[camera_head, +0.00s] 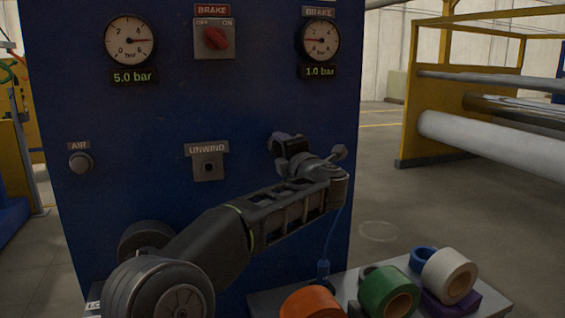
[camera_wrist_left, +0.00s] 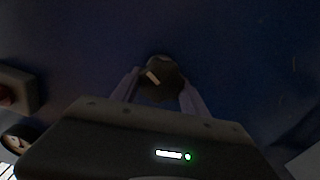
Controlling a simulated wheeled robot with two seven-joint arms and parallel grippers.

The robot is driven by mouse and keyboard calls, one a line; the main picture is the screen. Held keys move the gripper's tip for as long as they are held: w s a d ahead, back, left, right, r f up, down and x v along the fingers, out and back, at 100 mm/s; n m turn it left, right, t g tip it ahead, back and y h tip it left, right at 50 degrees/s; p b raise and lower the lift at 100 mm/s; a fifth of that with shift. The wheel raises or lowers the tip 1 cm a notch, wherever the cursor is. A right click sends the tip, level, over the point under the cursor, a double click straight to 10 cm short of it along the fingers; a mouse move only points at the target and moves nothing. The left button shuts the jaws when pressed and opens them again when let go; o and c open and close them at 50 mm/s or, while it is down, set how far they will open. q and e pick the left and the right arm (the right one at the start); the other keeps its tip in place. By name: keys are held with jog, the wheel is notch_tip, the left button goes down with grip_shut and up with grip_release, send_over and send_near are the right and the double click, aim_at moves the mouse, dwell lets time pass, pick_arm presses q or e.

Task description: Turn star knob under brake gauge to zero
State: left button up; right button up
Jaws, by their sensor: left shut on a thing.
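The brake gauge (camera_head: 318,40) is the round dial at the upper right of the blue panel, with a readout of 1.0 bar beneath it. The dark star knob (camera_wrist_left: 160,80), with a pale mark on its face, is in the middle of the left wrist view. My left gripper (camera_wrist_left: 158,92) is shut on it, one purplish finger on each side. In the head view my left gripper (camera_head: 290,148) is against the panel below the brake gauge, and the knob cannot be made out clearly there. My right gripper is not in view.
A red brake switch (camera_head: 216,38) and a second gauge (camera_head: 131,41) reading 5.0 bar are further left. An air button (camera_head: 80,162) and unwind control (camera_head: 209,166) sit lower. Several tape rolls, including a green one (camera_head: 388,291), lie on a grey surface (camera_head: 492,302) at lower right.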

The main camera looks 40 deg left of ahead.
pick_arm(q)
jog(key=n+b, duration=0.2)
jog(key=n, duration=0.1)
jog(key=shift+f+b, duration=0.3)
jog(key=shift+n+b, duration=0.55)
jog(key=shift+n, duration=0.45)
jog(key=shift+r, duration=0.1)
jog(key=o, duration=1.4)
jog(key=shift+r, duration=0.1)
jog(key=b+v, duration=0.1)
jog(key=v, duration=0.7)
jog(key=shift+b, duration=0.3)
